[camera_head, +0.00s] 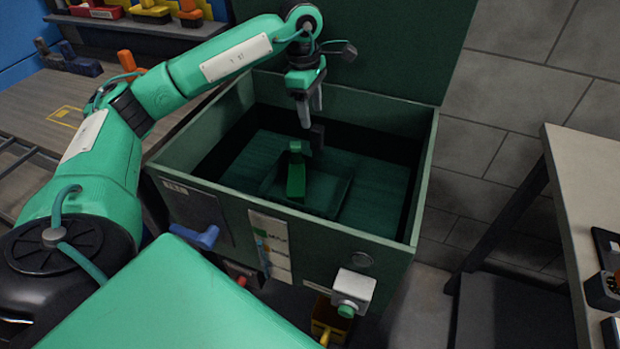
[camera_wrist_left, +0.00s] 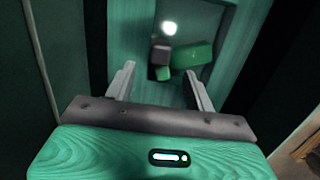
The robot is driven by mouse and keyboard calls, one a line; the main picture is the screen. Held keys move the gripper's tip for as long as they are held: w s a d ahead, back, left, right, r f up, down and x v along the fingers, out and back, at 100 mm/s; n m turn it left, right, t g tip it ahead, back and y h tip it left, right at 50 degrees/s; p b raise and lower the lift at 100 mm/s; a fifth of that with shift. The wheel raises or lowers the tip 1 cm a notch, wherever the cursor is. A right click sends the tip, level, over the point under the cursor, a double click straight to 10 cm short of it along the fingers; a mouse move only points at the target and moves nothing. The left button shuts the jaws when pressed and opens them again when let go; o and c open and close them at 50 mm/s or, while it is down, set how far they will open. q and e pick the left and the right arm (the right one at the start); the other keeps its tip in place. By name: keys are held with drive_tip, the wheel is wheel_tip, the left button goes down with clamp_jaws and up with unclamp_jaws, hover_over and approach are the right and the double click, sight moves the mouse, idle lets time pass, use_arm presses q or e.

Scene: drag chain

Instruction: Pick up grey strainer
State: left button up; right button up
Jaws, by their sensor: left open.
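My left gripper (camera_head: 311,112) hangs over the open green bin (camera_head: 190,166), fingers pointing down. In the left wrist view its fingers (camera_wrist_left: 160,70) are apart with nothing between them. Below the fingers is a dark grey block (camera_head: 317,136), also in the left wrist view (camera_wrist_left: 160,51). Beside it is a green block (camera_head: 296,182), also in the left wrist view (camera_wrist_left: 194,54). A dark, shallow rectangular tray (camera_head: 333,197) lies around the green block. I cannot tell which dark piece is the grey strainer. My right gripper is not in view.
The bin's raised lid (camera_head: 390,45) stands behind it. A blue handle (camera_head: 197,237) and a white switch box (camera_head: 352,289) stick out in front. A table (camera_head: 580,170) stands at the right. Shelves with coloured parts are at the upper left.

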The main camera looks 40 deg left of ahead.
sight(318, 139)
use_arm(q)
drive_tip(key=f, duration=0.3)
drive_tip(key=d+f, duration=0.1)
drive_tip(key=f, duration=0.5)
drive_tip(key=shift+w+d, duration=0.35)
drive_tip(key=shift+c, duration=0.4)
drive_tip(key=shift+r, duration=0.1)
clamp_jaws()
